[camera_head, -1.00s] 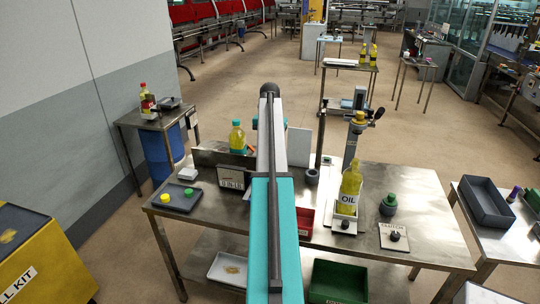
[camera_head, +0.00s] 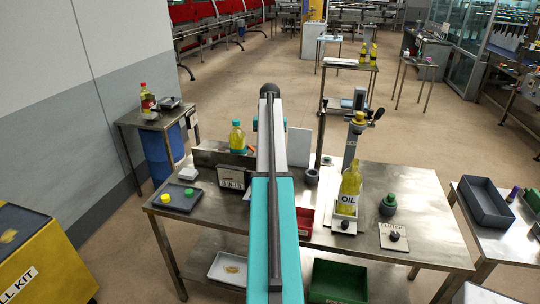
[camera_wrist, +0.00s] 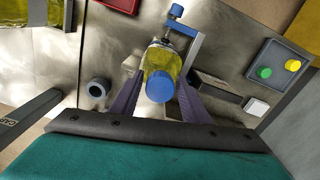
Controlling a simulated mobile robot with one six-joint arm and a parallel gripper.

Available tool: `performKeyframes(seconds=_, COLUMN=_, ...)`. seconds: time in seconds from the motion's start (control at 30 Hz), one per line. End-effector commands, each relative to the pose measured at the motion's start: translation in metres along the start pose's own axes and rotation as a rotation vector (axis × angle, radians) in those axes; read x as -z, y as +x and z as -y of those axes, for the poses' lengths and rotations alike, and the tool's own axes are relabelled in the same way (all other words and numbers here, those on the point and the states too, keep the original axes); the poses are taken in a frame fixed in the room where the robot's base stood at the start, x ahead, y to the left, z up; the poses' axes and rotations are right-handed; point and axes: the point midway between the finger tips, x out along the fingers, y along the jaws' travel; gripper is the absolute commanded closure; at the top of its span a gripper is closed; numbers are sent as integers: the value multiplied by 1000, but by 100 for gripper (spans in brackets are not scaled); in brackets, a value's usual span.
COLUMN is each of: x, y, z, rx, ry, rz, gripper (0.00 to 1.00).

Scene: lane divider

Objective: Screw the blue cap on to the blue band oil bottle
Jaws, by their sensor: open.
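The blue cap (camera_wrist: 160,87) is at the mouth end of a yellow oil bottle (camera_wrist: 159,60) in the wrist view. It looks seated on the bottle, but I cannot tell how tightly. A band on this bottle is hard to make out. My gripper (camera_wrist: 158,103) is open, with one purple finger on each side of the cap and bottle neck. I cannot tell whether the fingers touch them. The bottle stands beside a grey clamp-like holder with a blue knob (camera_wrist: 176,10). In the head view my arm hides the gripper and this cap.
A dark tray (camera_head: 178,206) holds a yellow and a green cap at the table's left. Another oil bottle (camera_head: 350,184) stands at the right, near a green-capped item (camera_head: 389,204). A red bin (camera_head: 305,219) and a sign (camera_head: 231,178) flank my arm.

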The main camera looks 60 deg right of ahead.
Motion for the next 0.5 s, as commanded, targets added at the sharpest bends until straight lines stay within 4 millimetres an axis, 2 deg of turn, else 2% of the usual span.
performKeyframes(seconds=0.2, x=0, y=0, z=0, rx=0, ry=-92, rz=0, gripper=58)
performKeyframes(seconds=0.5, x=0, y=0, z=0, rx=0, ry=-100, rz=0, gripper=58)
